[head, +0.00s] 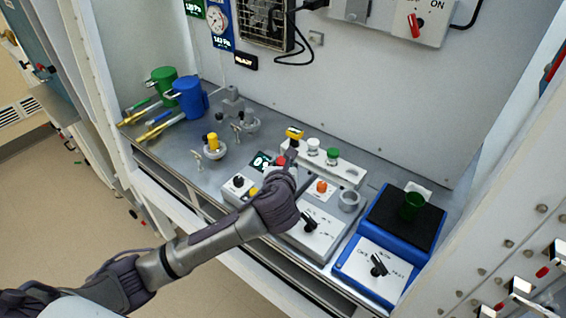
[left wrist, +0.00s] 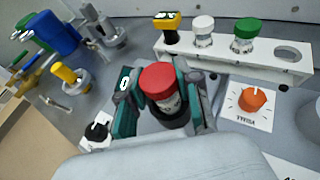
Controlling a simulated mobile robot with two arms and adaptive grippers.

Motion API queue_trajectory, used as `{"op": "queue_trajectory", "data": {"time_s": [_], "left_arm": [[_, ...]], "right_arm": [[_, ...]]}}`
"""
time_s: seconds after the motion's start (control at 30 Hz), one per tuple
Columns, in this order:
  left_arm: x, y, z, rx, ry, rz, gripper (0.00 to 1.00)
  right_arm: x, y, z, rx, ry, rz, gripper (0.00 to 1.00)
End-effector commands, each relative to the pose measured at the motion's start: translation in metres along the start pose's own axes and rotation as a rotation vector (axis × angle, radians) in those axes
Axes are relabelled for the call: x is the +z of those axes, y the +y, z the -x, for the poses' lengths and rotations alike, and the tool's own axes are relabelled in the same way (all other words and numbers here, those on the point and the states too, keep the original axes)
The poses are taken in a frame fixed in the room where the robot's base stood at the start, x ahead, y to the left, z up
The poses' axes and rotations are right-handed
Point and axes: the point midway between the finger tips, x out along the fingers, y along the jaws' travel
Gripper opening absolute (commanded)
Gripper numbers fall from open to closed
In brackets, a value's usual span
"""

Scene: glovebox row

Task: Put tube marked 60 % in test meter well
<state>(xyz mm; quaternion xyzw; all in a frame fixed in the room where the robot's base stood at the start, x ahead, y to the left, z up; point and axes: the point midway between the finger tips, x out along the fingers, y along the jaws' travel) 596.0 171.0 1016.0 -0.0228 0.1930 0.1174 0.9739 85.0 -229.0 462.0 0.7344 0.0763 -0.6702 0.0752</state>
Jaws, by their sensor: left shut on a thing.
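My left gripper (head: 288,168) is shut on a red-capped tube (left wrist: 158,82); the red cap (head: 281,160) shows between its fingers. The mark on this tube cannot be read. My right gripper is not in view.
A white rack (left wrist: 225,62) behind holds tubes with yellow (left wrist: 167,20), white (left wrist: 203,23) and green (left wrist: 248,27) caps; its right hole is empty.

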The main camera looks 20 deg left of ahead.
Motion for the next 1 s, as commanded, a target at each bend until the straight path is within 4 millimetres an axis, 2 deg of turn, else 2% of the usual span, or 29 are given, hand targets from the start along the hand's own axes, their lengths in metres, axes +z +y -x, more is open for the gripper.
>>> {"op": "queue_trajectory", "data": {"time_s": [0.03, 0.07, 0.2, 0.57, 0.73, 1.0], "left_arm": [[-0.002, 0.000, -0.001, 0.001, 0.001, -0.001, 0.06], [-0.002, 0.000, -0.001, 0.001, 0.001, -0.001, 0.37], [-0.002, 0.000, -0.001, 0.001, 0.001, -0.001, 0.58], [0.001, 0.000, 0.002, -0.001, -0.001, -0.001, 0.58], [0.000, -0.001, 0.027, -0.003, -0.001, -0.001, 0.58], [0.000, -0.001, 0.086, -0.003, 0.000, -0.001, 0.58]], "right_arm": [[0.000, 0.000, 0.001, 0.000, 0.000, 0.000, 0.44], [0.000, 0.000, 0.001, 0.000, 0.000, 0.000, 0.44], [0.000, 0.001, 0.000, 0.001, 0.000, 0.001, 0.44], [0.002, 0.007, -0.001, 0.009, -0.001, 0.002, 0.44], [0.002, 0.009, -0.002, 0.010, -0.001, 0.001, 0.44], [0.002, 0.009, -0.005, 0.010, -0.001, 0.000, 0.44]]}}
